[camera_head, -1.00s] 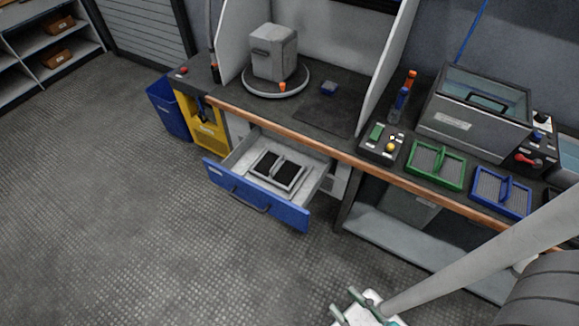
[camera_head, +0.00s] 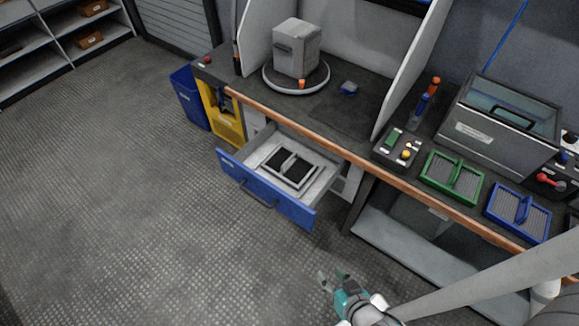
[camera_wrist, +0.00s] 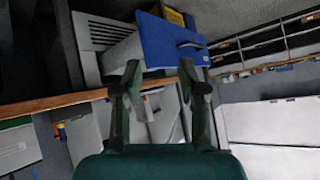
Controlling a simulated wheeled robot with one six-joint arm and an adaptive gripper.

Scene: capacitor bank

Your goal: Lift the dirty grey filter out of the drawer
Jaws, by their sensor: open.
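The dirty grey filter (camera_head: 289,167) lies flat in the open drawer (camera_head: 266,190), which has a blue front and a dark handle. It has a light frame, dark panels and a grip bar across the middle. My gripper (camera_head: 331,280) is low in front of the bench, to the right of and nearer than the drawer, apart from it. Its two fingers are spread and empty in the wrist view (camera_wrist: 158,80). The wrist view shows the drawer's blue front (camera_wrist: 172,42) beyond the fingers; the filter cannot be made out there.
The bench edge (camera_head: 330,145) runs above the drawer. On the bench stand a green filter (camera_head: 452,177), a blue filter (camera_head: 518,212), a control box (camera_head: 398,150) and a grey tank (camera_head: 500,120). Floor in front is clear.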

